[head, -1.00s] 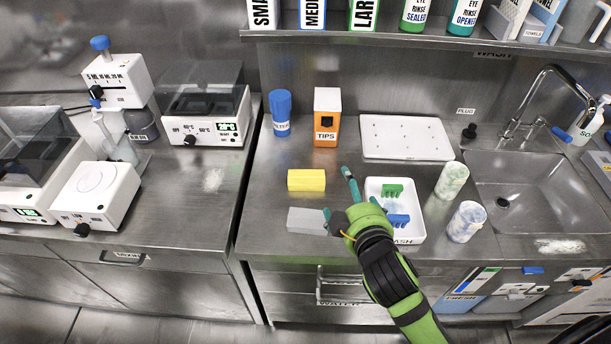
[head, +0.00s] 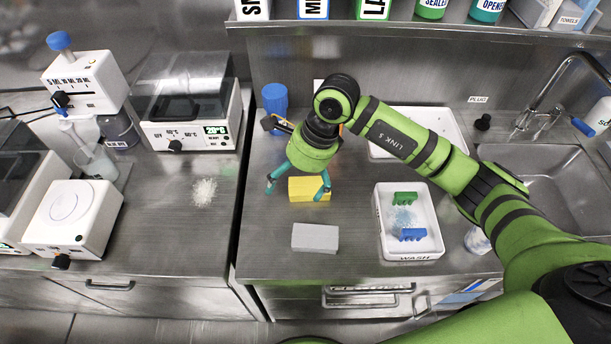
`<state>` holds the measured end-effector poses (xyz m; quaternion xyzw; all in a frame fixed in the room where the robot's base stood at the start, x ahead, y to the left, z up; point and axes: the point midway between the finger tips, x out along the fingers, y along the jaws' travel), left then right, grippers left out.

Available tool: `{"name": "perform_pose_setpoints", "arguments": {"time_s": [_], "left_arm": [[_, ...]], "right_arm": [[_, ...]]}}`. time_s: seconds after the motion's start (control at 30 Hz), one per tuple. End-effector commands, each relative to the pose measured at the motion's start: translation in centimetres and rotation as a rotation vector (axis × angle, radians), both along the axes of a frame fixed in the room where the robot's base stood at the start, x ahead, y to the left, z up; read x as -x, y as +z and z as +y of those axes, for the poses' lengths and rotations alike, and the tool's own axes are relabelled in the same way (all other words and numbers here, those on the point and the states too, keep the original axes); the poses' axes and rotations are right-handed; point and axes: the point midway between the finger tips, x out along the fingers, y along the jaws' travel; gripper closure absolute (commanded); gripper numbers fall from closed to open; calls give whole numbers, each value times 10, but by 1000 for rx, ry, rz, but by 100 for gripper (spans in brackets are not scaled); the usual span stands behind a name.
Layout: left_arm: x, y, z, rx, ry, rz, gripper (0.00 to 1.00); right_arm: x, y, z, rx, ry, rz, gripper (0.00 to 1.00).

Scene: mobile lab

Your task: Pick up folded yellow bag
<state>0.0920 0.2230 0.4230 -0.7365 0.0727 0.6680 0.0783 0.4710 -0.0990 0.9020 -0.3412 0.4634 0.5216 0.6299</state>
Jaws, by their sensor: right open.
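The folded yellow bag (head: 308,190) lies on the steel counter as a flat yellow block. My right gripper (head: 297,188) is over it, pointing down. Its teal fingers are spread wide, one left of the bag and one across its right end in the head view. The jaws are open with nothing held. I cannot tell how high the fingertips are above the counter. My left gripper is not in view.
A grey block (head: 315,238) lies just in front of the yellow bag. A white wash tray (head: 384,226) with green and blue pieces stands to the right. A blue bottle (head: 275,102) stands behind. My right arm hides the orange tips box.

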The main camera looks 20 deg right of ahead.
Motion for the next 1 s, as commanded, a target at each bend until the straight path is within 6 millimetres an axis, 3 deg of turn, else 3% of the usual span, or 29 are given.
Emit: {"name": "perform_pose_setpoints", "arguments": {"time_s": [0.03, 0.1, 0.2, 0.7, 0.97, 1.0], "left_arm": [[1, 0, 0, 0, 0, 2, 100], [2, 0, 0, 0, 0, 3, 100], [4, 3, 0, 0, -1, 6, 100], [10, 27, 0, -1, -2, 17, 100], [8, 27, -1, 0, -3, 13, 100], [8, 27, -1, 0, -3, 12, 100]], "right_arm": [[-5, 0, -18, 80, -1, -6, 0], [-9, -1, -36, 156, -4, -6, 0], [-11, -5, -47, 202, -10, -2, 0], [-13, -67, -42, 202, -8, -1, 0], [-14, -71, -42, 202, -7, -4, 0], [-14, -71, -42, 202, -7, -4, 8]]}}
